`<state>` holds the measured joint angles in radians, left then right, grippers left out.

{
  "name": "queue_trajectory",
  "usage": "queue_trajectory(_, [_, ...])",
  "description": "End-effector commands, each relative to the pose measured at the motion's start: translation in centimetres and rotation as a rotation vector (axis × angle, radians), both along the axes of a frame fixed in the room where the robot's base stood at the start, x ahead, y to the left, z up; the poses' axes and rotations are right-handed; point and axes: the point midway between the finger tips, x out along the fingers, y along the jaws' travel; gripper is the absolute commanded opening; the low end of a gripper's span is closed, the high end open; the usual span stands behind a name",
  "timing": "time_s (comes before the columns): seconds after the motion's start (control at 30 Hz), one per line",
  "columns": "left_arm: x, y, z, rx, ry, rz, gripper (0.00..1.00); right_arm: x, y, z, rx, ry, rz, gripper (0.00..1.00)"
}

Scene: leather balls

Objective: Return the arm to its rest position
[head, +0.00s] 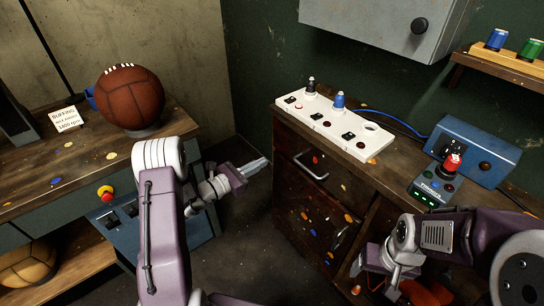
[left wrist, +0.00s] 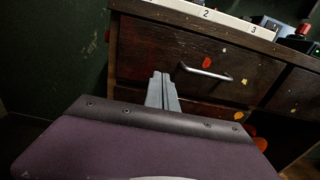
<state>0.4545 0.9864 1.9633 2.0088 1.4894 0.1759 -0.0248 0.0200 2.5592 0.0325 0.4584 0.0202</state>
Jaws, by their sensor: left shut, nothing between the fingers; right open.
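My left gripper (head: 255,167) is shut and empty in the free space between the left bench and the right cabinet. In the left wrist view its closed fingers (left wrist: 162,90) point toward the cabinet's drawer front and touch nothing I can make out. My left arm rises at the lower middle of the head view, bent at the elbow. My right gripper (head: 370,264) is low at the lower right, in front of the cabinet's open lower part. It is open, and its fingertips are partly hard to make out.
A brown leather ball (head: 131,98) sits on a stand on the left bench (head: 60,180). A white numbered board (head: 333,124) with bottles lies on the cabinet top. A drawer handle (left wrist: 206,72) sticks out near my left fingers. A blue box (head: 472,150) stands at right.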

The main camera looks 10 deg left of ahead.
Motion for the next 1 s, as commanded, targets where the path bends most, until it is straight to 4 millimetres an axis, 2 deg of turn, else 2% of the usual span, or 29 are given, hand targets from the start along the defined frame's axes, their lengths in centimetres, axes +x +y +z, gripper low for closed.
queue_trajectory(0.07, [-0.9, 0.9, 0.1, -0.001, 0.002, 0.003, 0.0, 0.0, 0.0, 0.3, 0.0, 0.0, 0.0, 0.74])
queue_trajectory(0.2, [-1.8, 1.4, 0.0, 0.0, 0.001, 0.0, 0.0, 0.0, 0.0, 0.4, 0.0, 0.0, 0.0, 0.74])
queue_trajectory(0.47, [-1.9, 1.4, -0.1, 0.0, 0.001, -0.002, 0.0, 0.0, 0.0, 0.3, 0.0, 0.0, 0.0, 0.74])
queue_trajectory(0.53, [-1.8, 0.5, 0.2, 0.002, -0.003, -0.022, 0.0, 0.0, 0.0, 0.3, 0.0, 0.0, 0.0, 0.74])
queue_trajectory(0.57, [-1.6, -0.3, 0.9, 0.01, -0.019, -0.04, 0.0, 0.0, 0.0, 0.3, 0.0, 0.0, 0.0, 0.74])
queue_trajectory(0.67, [-1.3, -4.5, 6.1, 0.059, -0.119, -0.135, 0.0, 0.0, 0.0, 0.4, 0.0, 0.0, 0.0, 0.74])
queue_trajectory(0.7, [-2.5, -7.2, 8.1, 0.084, -0.156, -0.218, 0.0, 0.0, 0.0, 0.3, 0.0, 0.0, 0.0, 0.74])
queue_trajectory(0.73, [-3.9, -9.5, 9.3, 0.114, -0.174, -0.295, 0.0, 0.0, 0.0, 0.3, 0.0, 0.0, 0.0, 0.74])
queue_trajectory(0.77, [-5.7, -11.7, 10.0, 0.154, -0.184, -0.381, 0.0, 0.0, 0.0, 0.3, 0.0, 0.0, 0.0, 0.74])
queue_trajectory(0.8, [-8.5, -14.3, 10.2, 0.224, -0.19, -0.501, 0.0, 0.0, 0.0, 0.3, 0.0, 0.0, 0.0, 0.74])
queue_trajectory(0.83, [-10.8, -16.0, 10.1, 0.287, -0.193, -0.593, 0.0, 0.0, 0.0, 0.3, 0.0, 0.0, 0.0, 0.74])
queue_trajectory(0.87, [-13.4, -17.3, 9.6, 0.359, -0.196, -0.687, 0.0, 0.0, 0.0, 0.3, 0.0, 0.0, 0.0, 0.74])
queue_trajectory(0.9, [-16.8, -18.5, 8.7, 0.467, -0.203, -0.814, 0.0, 0.0, 0.0, 0.3, 0.0, 0.0, 0.0, 0.74])
queue_trajectory(0.97, [-21.9, -18.6, 6.5, 0.658, -0.222, -1.002, 0.0, 0.0, 0.0, 0.3, 0.0, 0.0, 0.0, 0.74])
queue_trajectory(1.0, [-24.8, -17.7, 4.8, 0.798, -0.242, -1.119, 0.0, 0.0, 0.0, 0.3, 0.0, 0.0, 0.0, 0.74])
